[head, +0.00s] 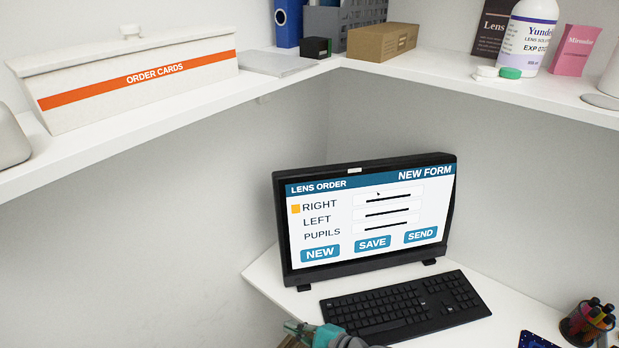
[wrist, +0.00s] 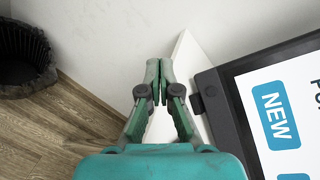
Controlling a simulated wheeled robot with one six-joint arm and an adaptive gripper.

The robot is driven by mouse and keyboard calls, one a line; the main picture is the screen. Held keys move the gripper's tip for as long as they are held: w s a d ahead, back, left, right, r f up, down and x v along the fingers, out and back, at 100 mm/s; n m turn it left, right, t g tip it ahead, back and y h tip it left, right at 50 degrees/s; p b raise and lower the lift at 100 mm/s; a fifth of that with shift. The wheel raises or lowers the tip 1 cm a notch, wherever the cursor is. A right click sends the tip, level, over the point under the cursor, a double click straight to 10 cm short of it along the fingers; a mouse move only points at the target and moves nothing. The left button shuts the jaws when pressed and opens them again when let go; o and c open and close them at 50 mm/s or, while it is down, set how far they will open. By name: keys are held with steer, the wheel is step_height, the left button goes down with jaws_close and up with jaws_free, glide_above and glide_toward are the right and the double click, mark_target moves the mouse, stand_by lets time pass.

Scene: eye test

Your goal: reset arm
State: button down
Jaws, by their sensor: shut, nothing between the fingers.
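My gripper (wrist: 156,84) shows in the wrist view as green and grey fingers, closed together with nothing between them. It hangs over the left end of the white desk (wrist: 183,62), beside the lower left of the monitor (wrist: 212,105). In the head view only a green and grey part of my arm shows at the bottom edge, left of the keyboard (head: 405,306). The monitor (head: 366,218) displays a lens order form with NEW, SAVE and SEND buttons.
A white shelf (head: 110,130) runs above the desk, carrying an ORDER CARDS box (head: 130,80), a cardboard box (head: 382,42) and a bottle (head: 528,38). A pen cup (head: 587,322) stands at the right. A black bin (wrist: 25,62) is on the wooden floor.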

steer(key=s+d+f+n+t+h, duration=0.2)
steer(key=s+d+f+h, duration=0.2)
steer(key=s+d, duration=0.5)
steer(key=s+d+f+n+t+h, duration=0.2)
steer(key=s+d+f+h, duration=0.15)
steer(key=s+d, duration=0.45)
steer(key=s+d+r+n+t+h, duration=0.1)
steer(key=s+r+n, duration=0.4)
steer(key=s, duration=0.5)
steer(key=s+d+r+n+t+h, duration=0.2)
steer(key=s+d+r+n+h, duration=0.1)
steer(key=s+r, duration=0.7)
steer(key=d+n, duration=0.1)
steer(key=n, duration=0.1)
steer(key=shift+s+r+n, duration=0.2)
steer(key=shift+s+n, duration=0.05)
steer(key=shift+n, duration=0.15)
